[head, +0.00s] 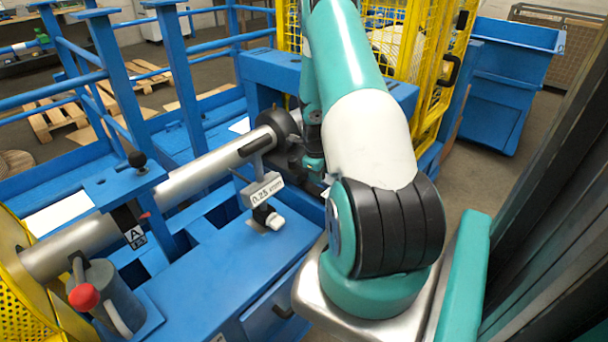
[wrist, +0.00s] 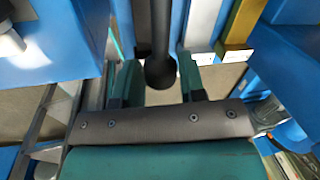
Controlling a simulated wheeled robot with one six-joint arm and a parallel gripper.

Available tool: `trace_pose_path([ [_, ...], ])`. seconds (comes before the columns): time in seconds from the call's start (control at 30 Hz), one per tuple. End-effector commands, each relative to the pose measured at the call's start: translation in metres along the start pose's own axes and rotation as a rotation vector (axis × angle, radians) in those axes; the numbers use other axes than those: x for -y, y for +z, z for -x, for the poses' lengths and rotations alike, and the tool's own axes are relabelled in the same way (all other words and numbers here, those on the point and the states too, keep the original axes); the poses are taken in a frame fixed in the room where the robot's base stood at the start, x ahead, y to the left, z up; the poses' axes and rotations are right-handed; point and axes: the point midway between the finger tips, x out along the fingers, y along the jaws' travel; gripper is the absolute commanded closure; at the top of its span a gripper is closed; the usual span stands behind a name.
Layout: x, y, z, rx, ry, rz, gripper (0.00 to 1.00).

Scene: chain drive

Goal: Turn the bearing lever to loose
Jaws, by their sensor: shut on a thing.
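The bearing lever (wrist: 160,40) is a black rod with a round black knob at its lower end in the wrist view. My gripper (wrist: 153,78) has one finger on each side of the knob and is shut on the lever. In the head view my teal and white arm reaches into the blue frame beside the dark round hub (head: 278,124) at the end of the steel shaft (head: 205,167). The arm hides most of the gripper and the lever there, and I cannot read the lever's setting.
A "0.25 mm" tag (head: 263,189) stands left of my arm on the blue frame (head: 225,275). A red-knobbed lever (head: 84,296) and a black knob (head: 137,159) are further left. A yellow cage (head: 438,75) and a blue bin (head: 497,105) stand behind.

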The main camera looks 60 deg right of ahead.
Motion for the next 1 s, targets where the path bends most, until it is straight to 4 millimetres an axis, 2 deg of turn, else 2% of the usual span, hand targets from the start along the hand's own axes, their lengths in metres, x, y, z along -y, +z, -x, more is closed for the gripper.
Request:
trace_pose_path([
  [0.17,0.007,-0.0039,0.0003,0.002,-0.006,-0.042,1.0],
  [0.57,0.0063,-0.005,0.0005,-0.002,-0.004,-0.047,1.0],
  [0.6,0.0062,-0.005,0.0005,-0.003,-0.004,-0.046,0.56],
  [0.67,0.0062,-0.0054,0.0005,-0.004,-0.003,-0.047,0.42],
  [0.7,0.0062,-0.0057,0.0003,-0.004,-0.003,-0.047,0.38],
  [1.0,0.0062,-0.0071,0.0018,-0.007,-0.002,-0.047,0.38],
])
